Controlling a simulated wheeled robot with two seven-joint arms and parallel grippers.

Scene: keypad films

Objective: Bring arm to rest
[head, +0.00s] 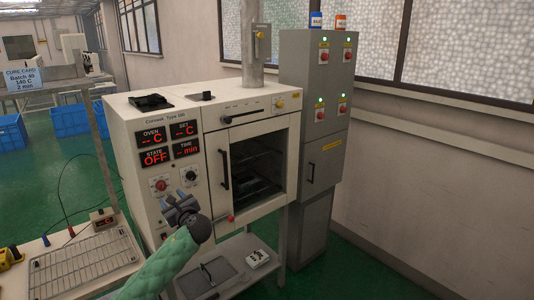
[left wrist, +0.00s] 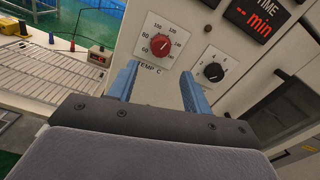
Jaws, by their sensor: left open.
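My left gripper (head: 180,208) is in front of the lower control panel of the white oven (head: 120,112). In the left wrist view its two blue fingers (left wrist: 158,78) are spread, with nothing between them. Beyond the fingertips are the red TEMP C knob (left wrist: 160,44) and a black knob (left wrist: 213,72). The fingers look apart from both knobs, though the exact gap is hard to tell. My left arm (head: 165,265), in a green quilted sleeve, comes in from the bottom. The oven's STATE display (head: 155,157) reads OFF. My right gripper does not show.
The oven front has a vertical handle (head: 225,170) beside a dark opening or window. A wire rack (head: 85,262) lies on the bench at left, near a small red-display device (head: 103,218). A grey cabinet (head: 325,130) stands right of the oven. A low shelf (head: 235,248) is below.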

